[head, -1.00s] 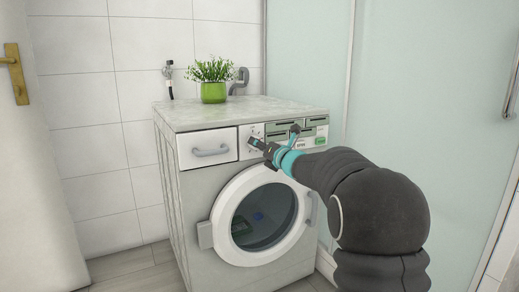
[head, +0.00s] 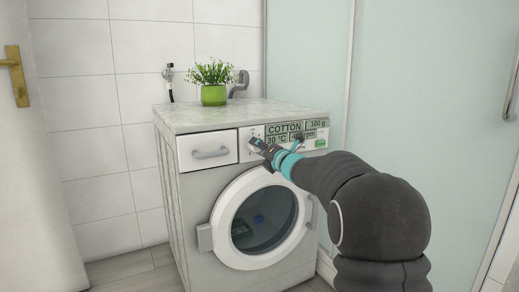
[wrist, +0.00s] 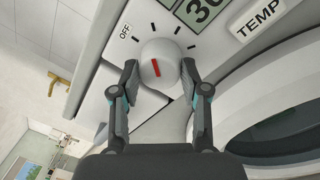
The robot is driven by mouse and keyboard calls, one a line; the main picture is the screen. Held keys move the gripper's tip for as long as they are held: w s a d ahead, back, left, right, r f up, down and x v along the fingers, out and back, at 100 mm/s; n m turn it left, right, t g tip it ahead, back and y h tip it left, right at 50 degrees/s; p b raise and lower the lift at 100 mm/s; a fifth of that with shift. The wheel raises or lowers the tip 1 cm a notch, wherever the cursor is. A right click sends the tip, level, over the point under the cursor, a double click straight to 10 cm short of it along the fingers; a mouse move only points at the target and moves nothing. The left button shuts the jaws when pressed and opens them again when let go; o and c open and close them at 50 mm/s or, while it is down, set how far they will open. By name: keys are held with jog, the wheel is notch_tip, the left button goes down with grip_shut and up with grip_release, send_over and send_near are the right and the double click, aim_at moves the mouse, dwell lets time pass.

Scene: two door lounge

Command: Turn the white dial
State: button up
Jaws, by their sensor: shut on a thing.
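The white dial (wrist: 161,52) is a round knob with a red mark, on the washing machine's front panel. In the wrist view its red mark stands nearly upright, pointing roughly at the tick just right of the OFF label. My gripper (wrist: 159,72) is shut on the dial, one finger on each side. In the head view my gripper (head: 262,146) is at the panel beside the drawer and largely hides the dial. The display (head: 285,128) reads COTTON, 100 g and 30 °C; my gripper partly covers its lower right field.
The washing machine (head: 190,217) has a closed detergent drawer (head: 208,149) left of the dial and a closed round door (head: 222,219) below. A green potted plant (head: 213,93) stands on top. A frosted glass panel (head: 430,110) is at the right, a door (head: 25,170) at the left.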

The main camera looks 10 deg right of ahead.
jog(key=o, duration=1.2)
jog(key=shift+c, duration=0.2)
jog(key=shift+s, duration=0.1)
jog(key=v, duration=1.1)
jog(key=shift+s, duration=0.4)
jog(key=shift+d+f, duration=0.1)
jog(key=shift+d, duration=0.05)
